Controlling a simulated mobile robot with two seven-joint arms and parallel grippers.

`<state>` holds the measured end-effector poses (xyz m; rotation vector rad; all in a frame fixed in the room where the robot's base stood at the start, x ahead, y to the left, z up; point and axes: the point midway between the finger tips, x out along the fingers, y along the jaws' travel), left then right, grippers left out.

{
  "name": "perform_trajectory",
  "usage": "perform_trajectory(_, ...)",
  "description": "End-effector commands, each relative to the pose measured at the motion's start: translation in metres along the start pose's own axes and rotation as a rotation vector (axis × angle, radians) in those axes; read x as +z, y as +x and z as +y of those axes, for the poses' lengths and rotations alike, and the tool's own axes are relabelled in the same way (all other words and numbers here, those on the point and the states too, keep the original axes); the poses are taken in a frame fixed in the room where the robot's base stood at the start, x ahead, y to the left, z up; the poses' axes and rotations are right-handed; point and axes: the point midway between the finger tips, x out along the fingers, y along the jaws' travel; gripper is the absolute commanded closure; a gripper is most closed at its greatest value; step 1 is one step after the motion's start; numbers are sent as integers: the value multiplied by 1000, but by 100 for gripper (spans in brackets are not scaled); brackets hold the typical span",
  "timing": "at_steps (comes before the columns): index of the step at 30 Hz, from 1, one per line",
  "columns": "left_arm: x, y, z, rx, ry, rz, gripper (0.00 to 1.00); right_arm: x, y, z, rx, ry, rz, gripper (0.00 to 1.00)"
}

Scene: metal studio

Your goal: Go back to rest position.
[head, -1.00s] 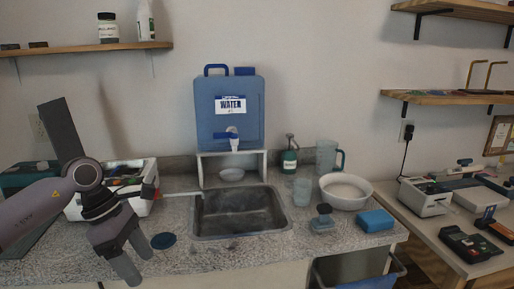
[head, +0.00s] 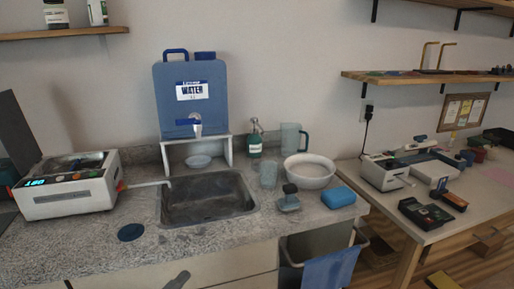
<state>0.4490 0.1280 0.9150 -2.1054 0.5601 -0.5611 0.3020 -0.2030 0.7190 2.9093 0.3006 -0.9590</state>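The task names no object. A small dark grey piece (head: 178,281) shows at the bottom edge, in front of the cabinet front. It looks like a fingertip of my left gripper, but too little shows to tell whether the gripper is open or shut. The rest of the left gripper is out of the picture. My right gripper is not in view.
The counter (head: 95,250) holds a white device (head: 68,196), blue disc (head: 131,232), sink (head: 207,210), water container (head: 188,110), white bowl (head: 309,181) and blue sponge (head: 338,197). A bin (head: 300,246) with a blue cloth (head: 331,267) stands below. A table (head: 460,213) with instruments is at right.

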Motion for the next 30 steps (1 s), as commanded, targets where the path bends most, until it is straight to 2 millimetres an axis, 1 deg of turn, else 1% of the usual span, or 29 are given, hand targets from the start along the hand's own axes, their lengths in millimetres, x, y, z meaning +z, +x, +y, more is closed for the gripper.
perform_trajectory(1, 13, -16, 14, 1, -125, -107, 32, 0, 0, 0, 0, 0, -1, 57)
perform_trajectory(2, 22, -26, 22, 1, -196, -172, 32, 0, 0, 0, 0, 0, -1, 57)
perform_trajectory(3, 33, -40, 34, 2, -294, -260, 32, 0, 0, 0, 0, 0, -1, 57)
perform_trajectory(5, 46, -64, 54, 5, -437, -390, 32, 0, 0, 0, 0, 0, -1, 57)
perform_trajectory(6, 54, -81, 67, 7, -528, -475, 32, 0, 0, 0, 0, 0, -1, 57)
perform_trajectory(7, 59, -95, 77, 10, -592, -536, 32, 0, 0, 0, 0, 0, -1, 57)
perform_trajectory(9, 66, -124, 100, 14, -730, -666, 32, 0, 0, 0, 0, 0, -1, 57)
perform_trajectory(12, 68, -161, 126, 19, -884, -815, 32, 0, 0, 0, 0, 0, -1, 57)
perform_trajectory(15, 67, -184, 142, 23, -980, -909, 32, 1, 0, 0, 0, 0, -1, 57)
perform_trajectory(19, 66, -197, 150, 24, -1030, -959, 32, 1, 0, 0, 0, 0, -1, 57)
perform_trajectory(30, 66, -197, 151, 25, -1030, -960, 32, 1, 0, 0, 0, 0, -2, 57)
